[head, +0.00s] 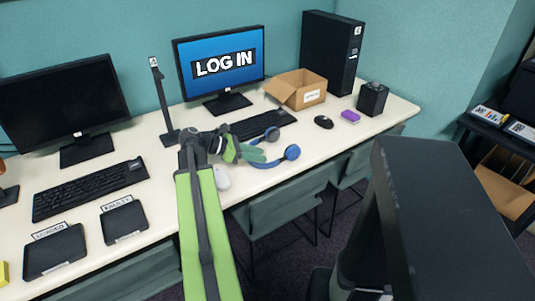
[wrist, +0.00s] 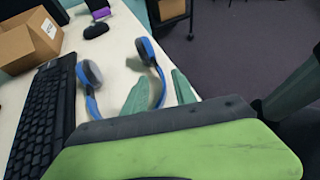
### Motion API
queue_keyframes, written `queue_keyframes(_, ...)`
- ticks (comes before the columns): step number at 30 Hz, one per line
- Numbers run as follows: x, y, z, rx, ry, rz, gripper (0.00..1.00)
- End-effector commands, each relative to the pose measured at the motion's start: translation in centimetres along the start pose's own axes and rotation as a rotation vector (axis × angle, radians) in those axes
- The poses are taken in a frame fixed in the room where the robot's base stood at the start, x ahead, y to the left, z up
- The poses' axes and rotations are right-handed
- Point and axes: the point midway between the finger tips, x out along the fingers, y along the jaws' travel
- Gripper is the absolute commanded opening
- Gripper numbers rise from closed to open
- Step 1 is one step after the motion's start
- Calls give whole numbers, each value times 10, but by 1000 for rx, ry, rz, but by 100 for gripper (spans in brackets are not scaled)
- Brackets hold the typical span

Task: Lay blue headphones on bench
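The blue headphones (head: 291,153) lie on the cream desk top (head: 330,147), with dark pads on the ear cups. They also show in the wrist view (wrist: 152,62), where part of the band is hidden behind my fingers. My gripper (head: 255,152) is over the near side of the headphones. In the wrist view my gripper (wrist: 160,95) has its two green fingers apart, with one side of the blue band between them. I cannot tell whether they touch it. Grey-green seats (head: 275,200) stand below the desk edge; I cannot tell whether they or the desk is the bench.
A black keyboard (head: 262,124) lies just behind the headphones. A cardboard box (head: 310,97), a black mouse (head: 323,122), a purple block (head: 350,117) and a dark container (head: 372,99) stand to the right.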

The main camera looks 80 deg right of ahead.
Motion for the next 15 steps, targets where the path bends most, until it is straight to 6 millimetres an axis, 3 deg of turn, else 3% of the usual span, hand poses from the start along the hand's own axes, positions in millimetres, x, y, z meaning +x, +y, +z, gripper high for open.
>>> queue_keyframes(1, -20, 0, 7, -3, 0, 3, 33)
queue_keyframes(6, -68, 1, 7, -2, 0, 3, 33)
queue_keyframes(10, -99, 1, 5, -1, 0, 3, 33)
queue_keyframes(15, -122, 1, 2, -1, 0, 2, 33)
